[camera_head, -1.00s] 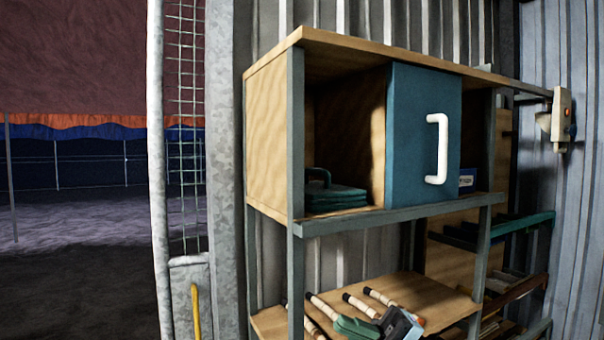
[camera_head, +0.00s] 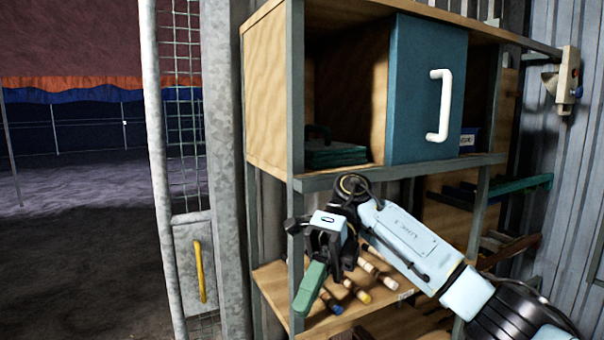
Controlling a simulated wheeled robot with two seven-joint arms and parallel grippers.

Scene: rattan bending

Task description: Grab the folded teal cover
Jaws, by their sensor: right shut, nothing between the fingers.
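The folded teal cover (camera_head: 338,155) lies as a flat stack on the floor of the open left compartment of the upper cabinet. A dark loop stands at its left end, partly in shadow. My right gripper (camera_head: 311,288) has green fingers pointing down. It is shut and empty, below and in front of the compartment and apart from the cover. My left gripper is not in view.
A blue panel (camera_head: 426,92) with a white handle (camera_head: 440,105) closes off the middle of the cabinet. The shelf edge (camera_head: 400,172) and a grey front post (camera_head: 295,100) bound the compartment. Several sticks (camera_head: 378,275) lie on the lower shelf.

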